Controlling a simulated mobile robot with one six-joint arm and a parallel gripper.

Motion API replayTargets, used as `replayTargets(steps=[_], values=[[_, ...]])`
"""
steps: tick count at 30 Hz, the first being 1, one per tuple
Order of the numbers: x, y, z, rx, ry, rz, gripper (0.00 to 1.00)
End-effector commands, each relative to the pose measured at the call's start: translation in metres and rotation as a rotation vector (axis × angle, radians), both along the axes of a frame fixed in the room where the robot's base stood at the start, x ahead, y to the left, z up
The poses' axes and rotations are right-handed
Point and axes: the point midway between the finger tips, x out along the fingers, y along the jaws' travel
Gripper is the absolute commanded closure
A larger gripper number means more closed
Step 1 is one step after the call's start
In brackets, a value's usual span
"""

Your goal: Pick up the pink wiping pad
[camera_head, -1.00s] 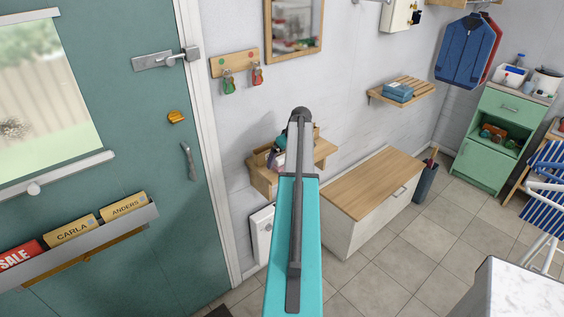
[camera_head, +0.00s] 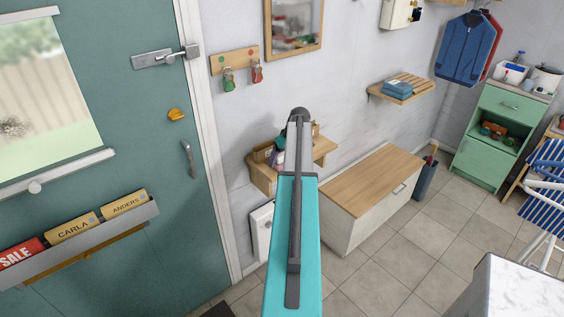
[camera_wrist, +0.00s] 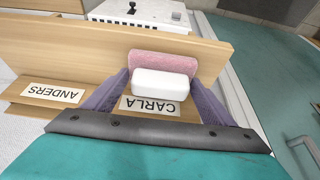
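In the wrist view the pink wiping pad (camera_wrist: 163,65) lies in a light wooden holder, beyond a white block (camera_wrist: 163,84). My gripper (camera_wrist: 161,76) has its two purple fingers apart, one on each side of the white block, with the tips near the pad's ends. I see no clear grip on the pad; whether a finger touches it or the block cannot be told. In the head view my turquoise arm covers most of the gripper and the pad is not visible.
The holder (camera_wrist: 80,48) has a tall wooden back and labels CARLA and ANDERS on its front. In the head view it is on a small wall shelf (camera_head: 262,178). A bench (camera_head: 372,182) stands right of it, and a green door (camera_head: 130,130) is left.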

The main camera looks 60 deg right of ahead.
Motion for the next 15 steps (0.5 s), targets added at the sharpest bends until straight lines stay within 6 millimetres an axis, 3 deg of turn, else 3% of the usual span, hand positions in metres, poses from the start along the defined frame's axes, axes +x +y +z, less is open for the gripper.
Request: replayTargets(steps=[15], values=[[0.0005,0.0,0.0043,-0.001,-0.001,0.001,0.45]])
